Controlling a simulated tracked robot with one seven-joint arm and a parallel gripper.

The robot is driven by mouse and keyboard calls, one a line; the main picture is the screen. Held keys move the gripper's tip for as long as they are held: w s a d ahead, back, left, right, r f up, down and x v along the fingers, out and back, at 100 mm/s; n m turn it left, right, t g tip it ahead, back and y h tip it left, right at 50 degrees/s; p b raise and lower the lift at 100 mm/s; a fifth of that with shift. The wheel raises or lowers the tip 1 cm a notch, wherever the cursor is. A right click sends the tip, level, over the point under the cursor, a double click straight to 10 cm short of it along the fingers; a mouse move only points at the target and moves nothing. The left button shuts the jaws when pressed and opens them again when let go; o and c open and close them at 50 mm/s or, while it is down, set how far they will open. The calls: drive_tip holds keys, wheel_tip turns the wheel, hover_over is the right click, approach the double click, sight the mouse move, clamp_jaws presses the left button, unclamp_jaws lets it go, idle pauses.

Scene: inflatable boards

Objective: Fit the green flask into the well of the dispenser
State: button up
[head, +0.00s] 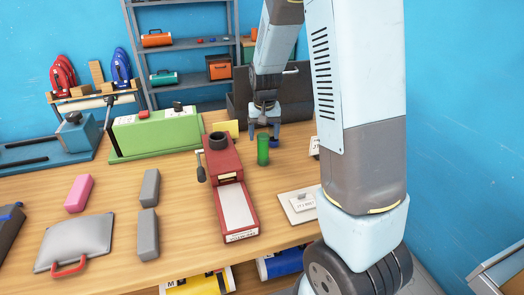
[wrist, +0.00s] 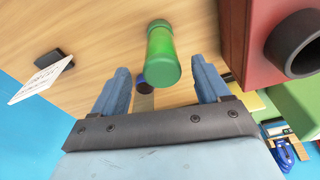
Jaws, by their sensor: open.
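The green flask (head: 263,149) stands upright on the wooden table, just right of the red dispenser (head: 222,160). The dispenser has a dark round well (head: 217,140) on top, and the well looks empty from here. My gripper (head: 264,128) is open above and behind the flask. In the wrist view the flask (wrist: 162,55) shows between and beyond the open blue fingers (wrist: 160,85), with nothing held. The dark well rim (wrist: 293,45) shows at the right of the wrist view.
A green machine (head: 157,132) stands left of the dispenser. Grey blocks (head: 149,210), a pink block (head: 78,193) and a grey case with a red handle (head: 74,243) lie on the left. A white card (head: 299,204) lies at the right. Shelves (head: 185,45) stand behind.

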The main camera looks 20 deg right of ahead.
sight(263, 149)
drive_tip(key=shift+w+f, duration=0.2)
drive_tip(key=shift+f, duration=0.8)
drive_tip(key=shift+w+f, duration=0.15)
drive_tip(key=shift+f, duration=0.85)
drive_tip(key=shift+c, duration=0.4)
drive_tip(key=c, duration=1.1)
